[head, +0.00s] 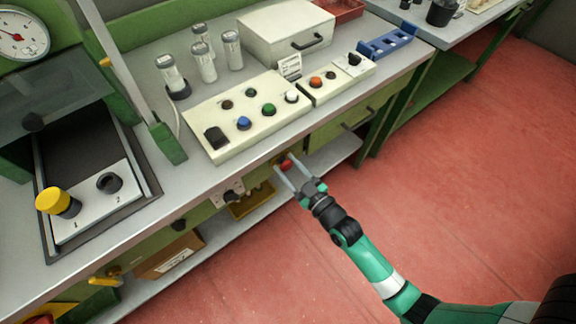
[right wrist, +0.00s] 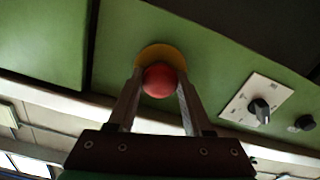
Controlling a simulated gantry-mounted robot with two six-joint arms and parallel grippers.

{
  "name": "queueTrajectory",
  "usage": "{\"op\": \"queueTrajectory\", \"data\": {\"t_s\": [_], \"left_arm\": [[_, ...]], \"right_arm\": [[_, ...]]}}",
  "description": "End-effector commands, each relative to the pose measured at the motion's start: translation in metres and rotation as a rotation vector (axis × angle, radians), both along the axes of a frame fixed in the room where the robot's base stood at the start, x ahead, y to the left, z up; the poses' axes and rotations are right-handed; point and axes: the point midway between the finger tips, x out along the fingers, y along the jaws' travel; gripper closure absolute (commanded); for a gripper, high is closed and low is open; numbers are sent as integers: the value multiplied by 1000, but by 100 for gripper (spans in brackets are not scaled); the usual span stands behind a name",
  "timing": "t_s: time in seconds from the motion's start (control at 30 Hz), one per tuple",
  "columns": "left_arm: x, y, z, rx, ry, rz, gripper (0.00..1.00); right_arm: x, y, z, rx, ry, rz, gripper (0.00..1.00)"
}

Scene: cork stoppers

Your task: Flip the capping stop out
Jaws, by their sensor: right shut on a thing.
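A red ball knob (head: 286,164) sits on the green front panel under the bench edge. In the right wrist view the red knob (right wrist: 160,81) stands in front of a round yellow base (right wrist: 161,55). No label shows on it, so I cannot read whether it is the capping stop. My right gripper (head: 283,163) reaches it from the front right, and in the right wrist view my gripper's fingers (right wrist: 160,86) are shut on the knob, one on each side. My left gripper is not in view.
A white plate with a black rotary knob (right wrist: 259,110) is on the same panel. On the bench stand a cream button box (head: 247,113), capped jars (head: 203,62) and a yellow-knobbed two-position unit (head: 58,202). The red floor (head: 450,170) is clear.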

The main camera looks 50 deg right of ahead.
Motion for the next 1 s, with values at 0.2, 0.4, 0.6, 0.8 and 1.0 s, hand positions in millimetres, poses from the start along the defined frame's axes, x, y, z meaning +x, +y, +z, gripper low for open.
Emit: {"op": "queueTrajectory", "data": {"t_s": [0.2,0.4,0.6,0.8,1.0], "left_arm": [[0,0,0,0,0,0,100],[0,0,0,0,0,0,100],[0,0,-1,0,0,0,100],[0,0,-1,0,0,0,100],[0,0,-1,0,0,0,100]], "right_arm": [[0,0,0,0,0,0,100],[-1,0,0,0,0,0,100],[-7,1,0,-1,-1,0,100],[-7,1,1,-1,-2,0,45],[-7,1,0,0,-1,0,19]]}}
